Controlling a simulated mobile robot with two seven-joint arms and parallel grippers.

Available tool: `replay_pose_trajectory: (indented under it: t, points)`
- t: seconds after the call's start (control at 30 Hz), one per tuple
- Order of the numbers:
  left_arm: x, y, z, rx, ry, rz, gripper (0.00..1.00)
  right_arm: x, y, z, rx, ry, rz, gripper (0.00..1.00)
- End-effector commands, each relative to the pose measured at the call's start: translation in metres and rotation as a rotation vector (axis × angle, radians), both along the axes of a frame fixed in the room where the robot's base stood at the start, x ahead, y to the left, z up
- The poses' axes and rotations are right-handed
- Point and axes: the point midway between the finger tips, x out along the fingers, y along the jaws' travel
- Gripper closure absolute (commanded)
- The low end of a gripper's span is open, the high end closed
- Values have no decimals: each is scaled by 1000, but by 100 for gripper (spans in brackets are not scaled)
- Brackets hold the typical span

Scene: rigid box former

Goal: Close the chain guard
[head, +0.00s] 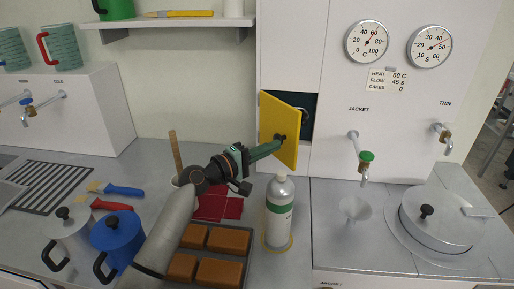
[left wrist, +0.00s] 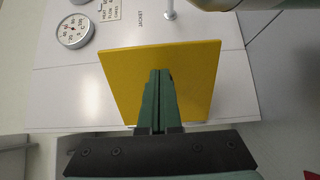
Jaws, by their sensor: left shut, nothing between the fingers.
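The chain guard (head: 280,124) is a yellow panel hinged on the white machine front. It stands partly open, swung out toward me, with a dark opening (head: 308,99) behind its upper right side. In the left wrist view the shut fingers (left wrist: 159,76) lie in front of the yellow panel (left wrist: 200,75). Whether they touch it, I cannot tell. My right gripper is in neither view.
A white bottle with a green band (head: 279,211) stands just below my left gripper. A tray of brown blocks (head: 245,271), a blue pot (head: 118,236) and a grey pot (head: 70,228) are on the counter. Taps (head: 365,160) project from the machine at right.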

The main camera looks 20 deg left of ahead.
Motion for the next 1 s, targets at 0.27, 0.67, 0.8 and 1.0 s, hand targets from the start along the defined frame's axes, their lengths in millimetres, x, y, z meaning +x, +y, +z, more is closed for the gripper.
replay_pose_trajectory:
  t: [0.27,0.67,0.8,1.0]
  points:
    - [11,-20,0,-1,0,-1,100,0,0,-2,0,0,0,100]
    - [16,-27,0,1,1,0,100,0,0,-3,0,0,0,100]
    - [16,-27,0,-1,1,0,100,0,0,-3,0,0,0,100]
    - [16,-26,0,-1,1,0,100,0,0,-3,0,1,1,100]
